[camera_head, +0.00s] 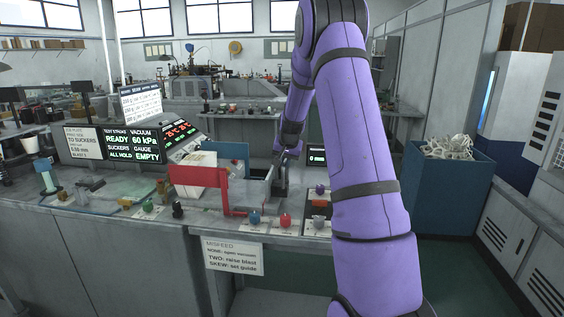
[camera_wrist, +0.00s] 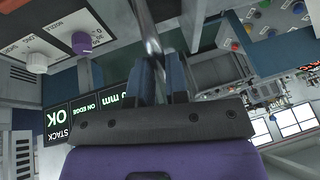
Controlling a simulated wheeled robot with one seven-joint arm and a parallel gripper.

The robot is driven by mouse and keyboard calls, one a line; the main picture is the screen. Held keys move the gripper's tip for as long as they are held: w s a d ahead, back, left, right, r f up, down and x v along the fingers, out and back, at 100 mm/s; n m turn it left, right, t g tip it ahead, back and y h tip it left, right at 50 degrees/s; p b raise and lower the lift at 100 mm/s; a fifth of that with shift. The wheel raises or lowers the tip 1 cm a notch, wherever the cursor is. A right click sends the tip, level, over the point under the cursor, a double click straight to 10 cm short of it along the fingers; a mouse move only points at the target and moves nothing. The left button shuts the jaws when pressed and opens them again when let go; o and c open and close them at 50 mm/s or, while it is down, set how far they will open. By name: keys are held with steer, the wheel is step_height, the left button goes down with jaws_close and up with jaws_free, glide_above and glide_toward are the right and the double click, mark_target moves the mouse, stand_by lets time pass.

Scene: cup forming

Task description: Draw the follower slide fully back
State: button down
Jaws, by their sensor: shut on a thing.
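My gripper (camera_head: 284,157) is at the right end of the feeder, partly hidden by my purple arm. In the wrist view my gripper (camera_wrist: 160,72) has its two dark fingers closed on a grey metal bar (camera_wrist: 149,30), which passes between them. The bar seems to be the handle of the follower slide. In the head view a dark upright part, likely the follower slide (camera_head: 279,184), stands just below my gripper, right of the feeder's grey trough. A red frame (camera_head: 201,175) and a blue plate (camera_head: 227,152) flank the trough, with pale stacked sheets (camera_head: 190,162) at its left.
Coloured knobs (camera_head: 255,217) line the bench front. Display panels (camera_head: 118,144) read READY, 60 kPa and EMPTY. In the wrist view, a screen (camera_wrist: 85,118) reads STACK OK, and a purple knob (camera_wrist: 82,42) sits close by. A blue bin (camera_head: 450,185) stands at the right.

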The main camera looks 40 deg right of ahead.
steer(key=shift+s+d+f, duration=0.1)
steer(key=shift+s+d, duration=0.1)
steer(key=c, duration=1.1)
jaws_free()
steer(key=shift+s, duration=0.1)
steer(key=v, duration=1)
steer(key=shift+s+a+r, duration=0.1)
steer(key=shift+r, duration=0.3)
